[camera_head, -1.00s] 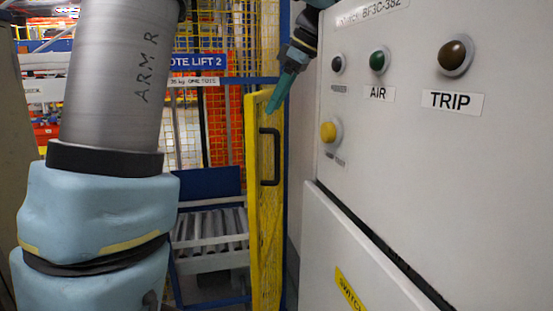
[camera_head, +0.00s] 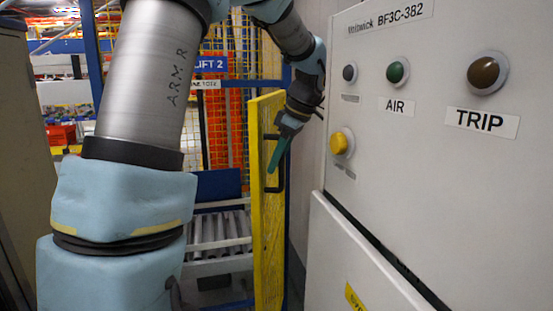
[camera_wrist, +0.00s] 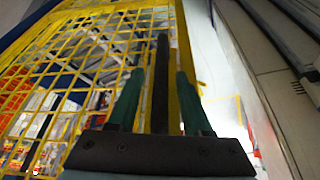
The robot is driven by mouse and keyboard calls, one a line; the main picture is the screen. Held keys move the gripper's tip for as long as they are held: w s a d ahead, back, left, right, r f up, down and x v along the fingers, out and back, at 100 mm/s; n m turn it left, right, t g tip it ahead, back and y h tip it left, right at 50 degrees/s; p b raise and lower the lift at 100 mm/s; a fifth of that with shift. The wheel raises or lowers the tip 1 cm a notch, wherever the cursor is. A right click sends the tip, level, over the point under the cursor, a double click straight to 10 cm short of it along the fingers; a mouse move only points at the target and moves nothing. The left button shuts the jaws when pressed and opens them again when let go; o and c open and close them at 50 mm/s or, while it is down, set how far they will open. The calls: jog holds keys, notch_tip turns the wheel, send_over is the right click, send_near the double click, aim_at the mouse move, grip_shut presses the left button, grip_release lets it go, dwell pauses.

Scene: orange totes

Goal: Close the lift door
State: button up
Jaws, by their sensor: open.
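The lift door (camera_head: 267,235) is a yellow frame with mesh, standing ajar and seen nearly edge-on in the head view. Its black bar handle (camera_head: 274,190) is on the side facing the grey cabinet. My gripper (camera_head: 274,168) points downward beside the handle, its green fingertips overlapping it in view. In the wrist view, my gripper (camera_wrist: 157,76) has its two green fingers apart. The dark handle bar (camera_wrist: 161,85) shows between them, close to the yellow door frame (camera_wrist: 187,50). I cannot tell whether the fingers touch the bar.
A grey control cabinet (camera_head: 400,200) with buttons stands close on the right, leaving a narrow gap beside the door. A roller conveyor (camera_head: 220,232) lies inside the lift opening, under a blue lift sign (camera_head: 211,65). Yellow mesh fencing stands behind.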

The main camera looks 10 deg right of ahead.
jog(key=shift+a+f, duration=0.15)
jog(key=shift+f, duration=0.25)
grip_shut()
dwell(1.3)
